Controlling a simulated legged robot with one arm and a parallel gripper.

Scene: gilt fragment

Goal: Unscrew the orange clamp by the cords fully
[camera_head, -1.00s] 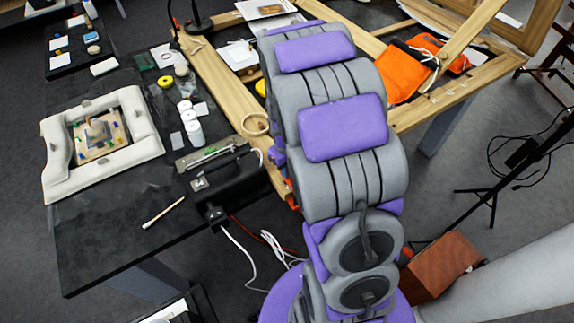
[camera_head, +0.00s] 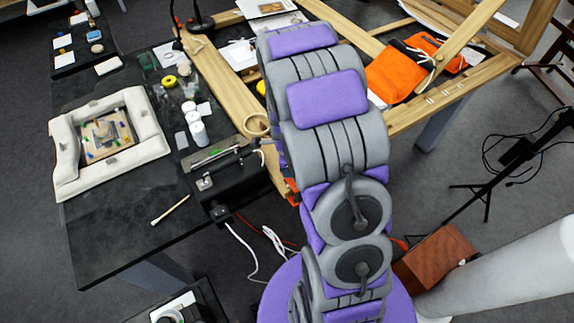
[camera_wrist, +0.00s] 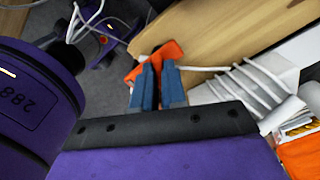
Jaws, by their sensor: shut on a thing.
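The orange clamp (camera_wrist: 166,53) shows in the wrist view at the edge of a wooden board (camera_wrist: 215,35). My gripper (camera_wrist: 158,78) has blue fingers that are shut on the clamp; the fingers hide part of it. In the head view my arm hides the gripper, and only a small bit of orange (camera_head: 291,187) shows beside the arm at the wooden frame's edge. White cords (camera_head: 245,248) hang below that edge, and cords (camera_wrist: 85,22) also show at the upper left of the wrist view. The clamp's screw cannot be made out.
A black table (camera_head: 125,235) with a padded frame (camera_head: 65,155), bottles (camera_head: 198,130) and a black case (camera_head: 225,185) stands left of my arm. Orange bags (camera_head: 395,75) lie on the wooden frame at right. A tripod stand (camera_head: 490,185) and a brown box (camera_head: 437,258) are at the right.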

